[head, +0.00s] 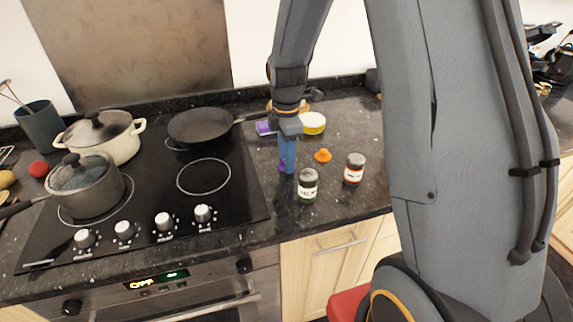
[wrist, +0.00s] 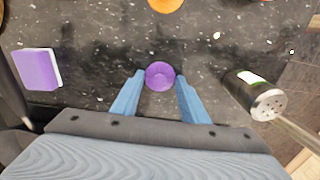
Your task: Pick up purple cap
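The purple cap (wrist: 160,76) is a small round piece on the dark granite counter. In the wrist view it lies between the tips of my gripper's two blue fingers, with a narrow gap showing on each side. My gripper (wrist: 158,98) is open and points down at the counter. In the head view my gripper (head: 287,168) stands right of the hob, and a bit of the purple cap (head: 281,167) shows at its fingertips, mostly hidden by the fingers.
A dark jar (head: 308,185) and a second jar (head: 354,169) stand close on the right. An orange piece (head: 323,155) lies behind them. A purple-covered block (wrist: 38,69) is at left in the wrist view. A pan (head: 200,126) sits on the hob.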

